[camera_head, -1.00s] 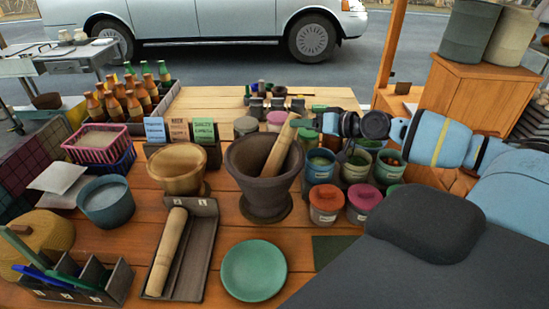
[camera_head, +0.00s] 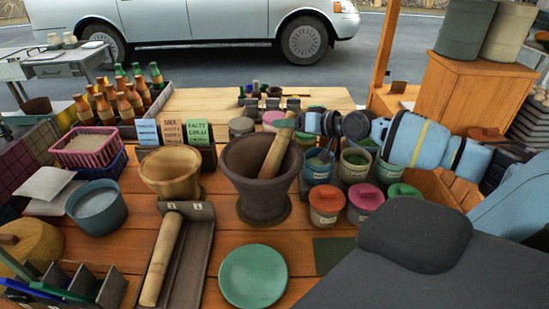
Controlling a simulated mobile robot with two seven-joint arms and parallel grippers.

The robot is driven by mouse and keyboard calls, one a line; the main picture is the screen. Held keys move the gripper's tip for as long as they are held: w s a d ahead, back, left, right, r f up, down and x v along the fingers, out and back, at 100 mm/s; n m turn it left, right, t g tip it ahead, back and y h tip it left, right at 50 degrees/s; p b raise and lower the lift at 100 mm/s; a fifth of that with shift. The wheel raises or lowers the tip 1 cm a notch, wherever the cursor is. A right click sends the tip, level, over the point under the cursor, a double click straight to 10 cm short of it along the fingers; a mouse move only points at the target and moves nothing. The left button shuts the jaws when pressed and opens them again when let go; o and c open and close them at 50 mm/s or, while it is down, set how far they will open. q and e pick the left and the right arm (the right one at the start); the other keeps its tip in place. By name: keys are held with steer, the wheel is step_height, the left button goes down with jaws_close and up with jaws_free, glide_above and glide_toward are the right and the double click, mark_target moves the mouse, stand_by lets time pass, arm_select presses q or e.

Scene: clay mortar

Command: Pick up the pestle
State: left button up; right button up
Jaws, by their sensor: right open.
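A tan wooden pestle (camera_head: 275,155) leans in a dark brown mortar (camera_head: 264,191), its upper end sticking out over the rim to the upper right. My right gripper (camera_head: 288,122) reaches in from the right and is open at the pestle's upper end. Its fingers overlap the top of the pestle in the picture; whether they touch it I cannot tell. The pestle's lower end is hidden inside the mortar. My left gripper is not in view.
A wooden bowl (camera_head: 172,173) stands left of the mortar. A wooden roller (camera_head: 162,258) lies in a dark tray (camera_head: 194,262). A green plate (camera_head: 253,276) is in front. Lidded jars (camera_head: 326,204) crowd the right side, below my right arm. Bottles (camera_head: 122,100) stand at the back left.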

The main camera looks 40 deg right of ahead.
steer(key=shift+w+a+f, duration=0.1)
steer(key=shift+w+a, duration=0.05)
steer(key=shift+w, duration=0.2)
jaws_close()
stand_by(0.3)
steer(key=shift+r, duration=0.2)
